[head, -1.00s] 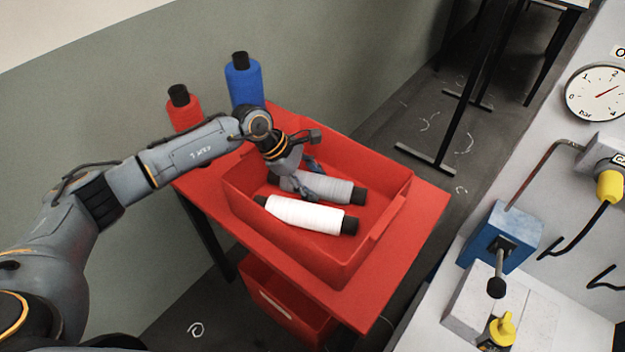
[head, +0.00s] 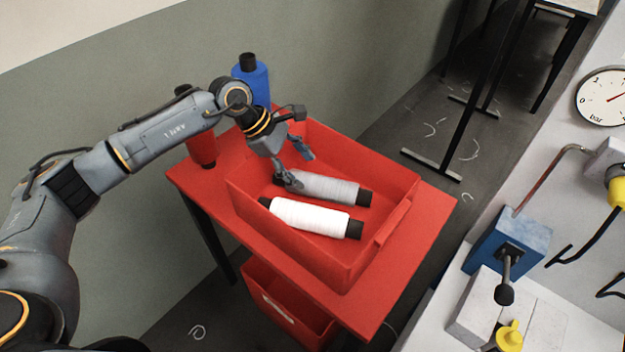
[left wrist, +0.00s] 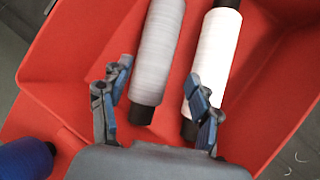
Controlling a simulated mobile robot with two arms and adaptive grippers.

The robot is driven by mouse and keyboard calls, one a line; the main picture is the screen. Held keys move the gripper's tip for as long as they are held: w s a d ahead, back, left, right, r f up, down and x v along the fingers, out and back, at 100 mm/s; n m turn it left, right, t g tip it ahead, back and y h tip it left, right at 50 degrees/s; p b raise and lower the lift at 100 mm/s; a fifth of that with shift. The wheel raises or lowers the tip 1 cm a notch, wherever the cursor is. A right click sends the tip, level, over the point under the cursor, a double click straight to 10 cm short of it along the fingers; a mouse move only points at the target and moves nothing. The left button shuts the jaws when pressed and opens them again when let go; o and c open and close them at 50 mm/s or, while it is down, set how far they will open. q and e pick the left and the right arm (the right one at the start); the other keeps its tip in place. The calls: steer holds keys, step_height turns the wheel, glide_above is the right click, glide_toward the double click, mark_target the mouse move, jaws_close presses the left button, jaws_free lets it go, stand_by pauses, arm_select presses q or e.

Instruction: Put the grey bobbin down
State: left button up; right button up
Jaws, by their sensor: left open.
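The grey bobbin (head: 325,188) lies in the red tray (head: 392,180) on the red table, beside the white bobbin (head: 310,217). Both lie on their sides, roughly parallel, with black ends. My left gripper (head: 297,168) is open above the near-left end of the grey bobbin and holds nothing. In the left wrist view the open fingers (left wrist: 160,95) are spread, with the grey bobbin (left wrist: 158,55) between them and the white bobbin (left wrist: 215,55) close to the right finger. My right gripper is not in view.
A blue bobbin (head: 252,82) and a partly hidden red bobbin (head: 202,150) stand upright at the table's back left. A red bin (head: 285,305) sits below the table (head: 425,215). A machine with a gauge (head: 605,97) and a blue block (head: 510,240) stands at the right.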

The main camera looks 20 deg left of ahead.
arm_select(q)
steer(key=shift+v, duration=2.3)
